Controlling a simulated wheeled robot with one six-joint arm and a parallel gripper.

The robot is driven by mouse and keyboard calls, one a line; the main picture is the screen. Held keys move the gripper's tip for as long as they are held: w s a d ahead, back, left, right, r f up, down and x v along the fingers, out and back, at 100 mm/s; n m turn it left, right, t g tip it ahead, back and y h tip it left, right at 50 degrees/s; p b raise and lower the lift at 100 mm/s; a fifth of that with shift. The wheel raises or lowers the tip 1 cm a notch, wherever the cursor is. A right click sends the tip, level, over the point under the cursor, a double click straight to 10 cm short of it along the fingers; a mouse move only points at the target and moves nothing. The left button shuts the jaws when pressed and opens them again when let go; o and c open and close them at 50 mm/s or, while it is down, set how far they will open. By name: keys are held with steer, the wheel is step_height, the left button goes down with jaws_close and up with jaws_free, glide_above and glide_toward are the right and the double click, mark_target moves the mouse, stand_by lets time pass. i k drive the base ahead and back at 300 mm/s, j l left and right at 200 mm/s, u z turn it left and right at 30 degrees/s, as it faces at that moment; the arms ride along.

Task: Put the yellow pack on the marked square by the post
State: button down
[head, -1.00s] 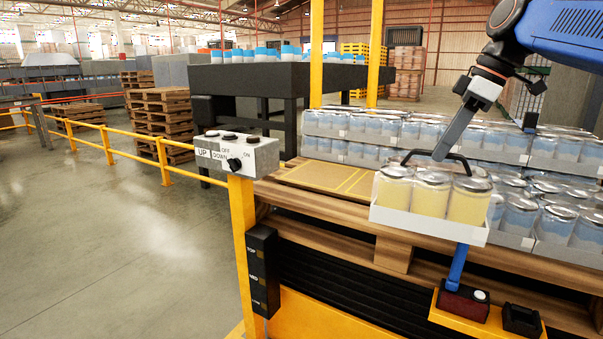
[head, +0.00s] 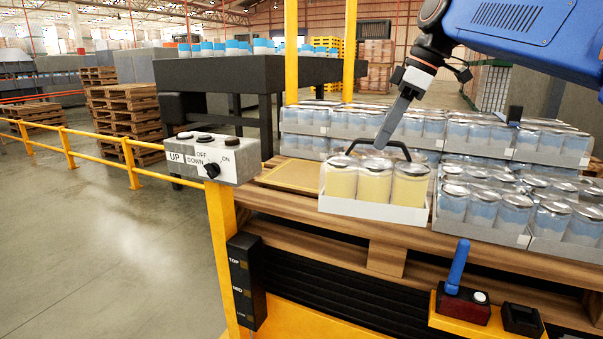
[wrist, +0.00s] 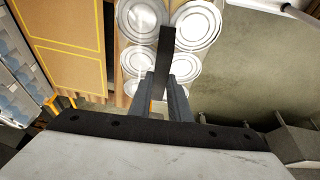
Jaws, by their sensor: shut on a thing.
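The yellow pack (head: 374,186) is a white tray of yellow jars with silver lids and a black handle on top. It is at the front edge of the pallet, left of the blue packs. My gripper (head: 385,145) is shut on its handle, and the lids (wrist: 137,60) show under my fingers (wrist: 163,85) in the wrist view. The marked square (head: 290,175) is a yellow-outlined tan panel, partly hidden behind the pack; it shows at left in the wrist view (wrist: 65,45). The post (head: 222,250) is yellow and carries the control box. Whether the tray touches the wood is unclear.
Blue packs (head: 485,205) fill the pallet's right and back (head: 400,124). The control box (head: 212,160) stands near the square's left front. A blue-handled device (head: 458,268) sits on a yellow shelf at front right. Yellow uprights (head: 291,50) rise behind.

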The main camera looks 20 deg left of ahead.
mark_target(302, 176)
steer(key=i+j, duration=0.2)
steer(key=i+j+z, duration=0.1)
steer(key=j, duration=0.35)
steer(key=i+j, duration=0.2)
steer(key=j, duration=0.15)
steer(key=i+j, duration=0.2)
steer(key=i+j+z, duration=0.1)
steer(key=j, duration=0.35)
steer(key=i+j, duration=0.2)
steer(key=j, duration=0.15)
steer(key=z, duration=0.05)
